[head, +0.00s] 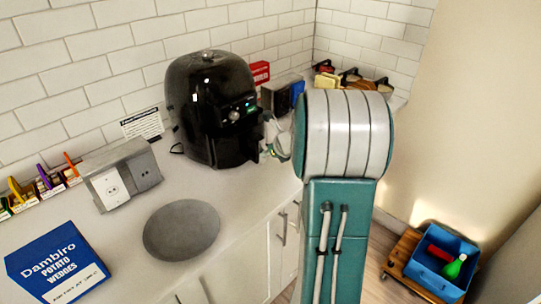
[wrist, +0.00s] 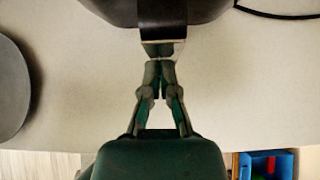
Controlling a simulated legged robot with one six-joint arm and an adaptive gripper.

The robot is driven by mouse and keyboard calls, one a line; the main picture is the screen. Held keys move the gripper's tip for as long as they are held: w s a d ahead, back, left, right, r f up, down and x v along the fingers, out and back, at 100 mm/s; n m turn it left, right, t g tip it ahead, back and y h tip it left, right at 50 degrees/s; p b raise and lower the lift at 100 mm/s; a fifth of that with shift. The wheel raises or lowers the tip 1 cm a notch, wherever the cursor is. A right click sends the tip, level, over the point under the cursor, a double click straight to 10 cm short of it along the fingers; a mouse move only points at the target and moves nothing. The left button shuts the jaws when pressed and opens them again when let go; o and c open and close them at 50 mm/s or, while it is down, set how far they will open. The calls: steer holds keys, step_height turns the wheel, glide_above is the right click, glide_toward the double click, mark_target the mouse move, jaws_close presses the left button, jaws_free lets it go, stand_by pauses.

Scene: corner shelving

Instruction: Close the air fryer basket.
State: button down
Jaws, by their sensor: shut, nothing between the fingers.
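The black air fryer (head: 208,100) stands upright on the counter against the tiled wall, with a dial and lit display on its front. My gripper (head: 268,151) is at the front of the fryer, at its lower right in the head view, partly hidden by my arm. In the wrist view my gripper (wrist: 159,68) is shut and empty, its fingertips right at the end of the basket handle (wrist: 162,20), which has a shiny end face. They look in contact or nearly so. I cannot tell how far the basket stands out of the fryer.
A round grey plate (head: 181,230), a blue potato wedges box (head: 62,265) and a grey socket box (head: 121,174) lie on the counter to the left. The counter around the handle is clear.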

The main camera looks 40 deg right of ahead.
mark_target(259, 144)
steer(key=shift+a+r, duration=0.15)
steer(key=shift+a, duration=0.5)
steer(key=w, duration=0.3)
steer(key=shift+w, duration=0.4)
steer(key=shift+w+d, duration=0.35)
steer(key=shift+d, duration=0.05)
steer(key=shift+a, duration=0.15)
